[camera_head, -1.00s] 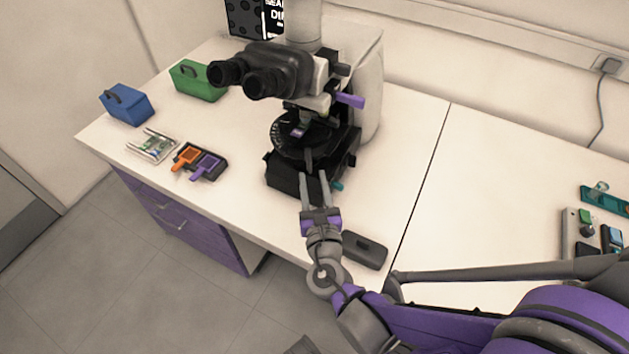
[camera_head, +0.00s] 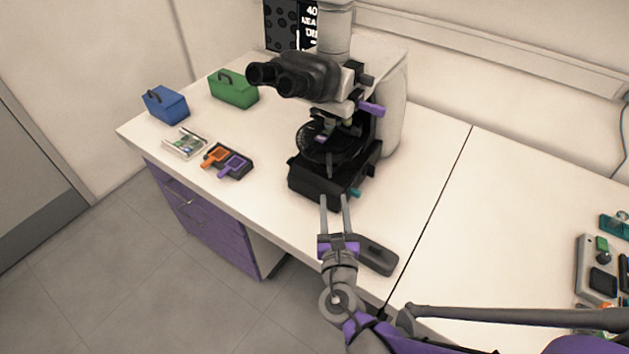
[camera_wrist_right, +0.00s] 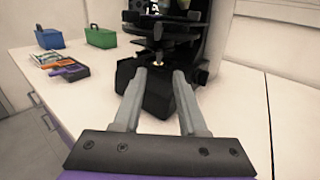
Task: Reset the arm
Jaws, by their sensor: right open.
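My right gripper (camera_head: 335,204) is open, with nothing between its two grey fingers. In the right wrist view the open fingers (camera_wrist_right: 160,78) point at the microscope base (camera_wrist_right: 150,100), apart from each other. My left gripper is not in view.
A dark grey flat box (camera_head: 376,255) lies just right of my right gripper. Orange and purple holders (camera_head: 228,161), a tray of slides (camera_head: 185,143), a blue box (camera_head: 166,105) and a green box (camera_head: 233,90) stand at left. A control panel (camera_head: 597,267) is at far right.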

